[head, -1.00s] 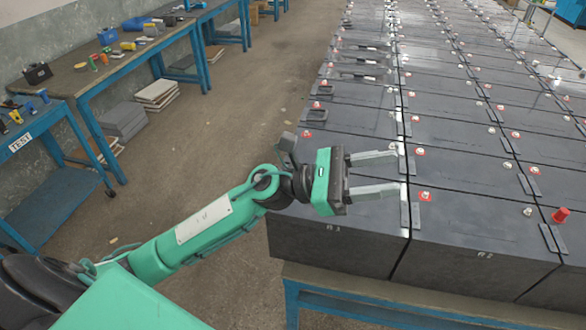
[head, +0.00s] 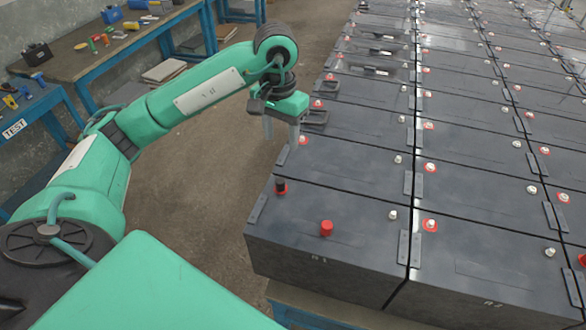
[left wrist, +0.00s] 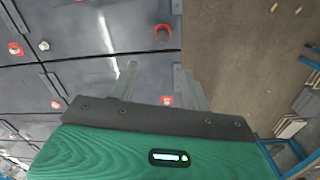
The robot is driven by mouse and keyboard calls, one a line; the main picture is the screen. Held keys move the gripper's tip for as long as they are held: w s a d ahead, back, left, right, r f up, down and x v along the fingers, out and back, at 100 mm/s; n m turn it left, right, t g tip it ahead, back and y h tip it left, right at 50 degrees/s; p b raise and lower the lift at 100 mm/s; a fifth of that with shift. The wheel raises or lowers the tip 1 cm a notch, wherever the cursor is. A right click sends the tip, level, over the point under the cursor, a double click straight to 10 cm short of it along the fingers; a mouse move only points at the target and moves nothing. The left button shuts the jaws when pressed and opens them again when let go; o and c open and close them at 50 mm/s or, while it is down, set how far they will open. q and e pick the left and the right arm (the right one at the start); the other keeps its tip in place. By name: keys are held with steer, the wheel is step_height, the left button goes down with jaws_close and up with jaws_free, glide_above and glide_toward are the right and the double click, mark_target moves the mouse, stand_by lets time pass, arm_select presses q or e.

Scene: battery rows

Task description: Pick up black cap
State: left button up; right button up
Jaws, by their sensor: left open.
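The black cap (head: 280,186) stands upright on a red-ringed terminal near the left edge of the front battery R1 (head: 330,262). In the left wrist view, the dark cap (left wrist: 161,32) is at the top, beyond the fingertips and roughly between them. My left gripper (head: 280,136) is open and points down by the left edge of the battery rows, behind the black cap in the head view. Its fingers (left wrist: 157,68) are apart with nothing between them. The right gripper is not in view.
A red cap (head: 326,228) lies on top of R1, right of the black cap. Batteries with terminals and grey connector strips (head: 407,248) fill the right side. Bare floor (head: 205,225) is left of the rows. Workbenches with tools (head: 75,65) stand at far left.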

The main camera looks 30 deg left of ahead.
arm_select(q)
steer(key=p, duration=0.2)
glide_above(280, 180)
step_height(280, 180, down, 4)
steer(key=f, duration=0.2)
steer(key=shift+w+a+f, duration=0.2)
steer(key=shift+w+f, duration=0.1)
steer(key=shift+f, duration=0.1)
steer(key=shift+s+f, duration=0.1)
steer(key=shift+f, duration=0.5)
steer(key=shift+d+f+p, duration=0.1)
steer(key=shift+f+p, duration=0.15)
steer(key=shift+p, duration=0.25)
steer(key=f, duration=0.1)
steer(key=f+p, duration=0.2)
steer(key=shift+s+d+f, duration=0.1)
steer(key=shift+s+f, duration=0.15)
steer(key=shift+f, duration=0.55)
steer(key=shift+w, duration=0.1)
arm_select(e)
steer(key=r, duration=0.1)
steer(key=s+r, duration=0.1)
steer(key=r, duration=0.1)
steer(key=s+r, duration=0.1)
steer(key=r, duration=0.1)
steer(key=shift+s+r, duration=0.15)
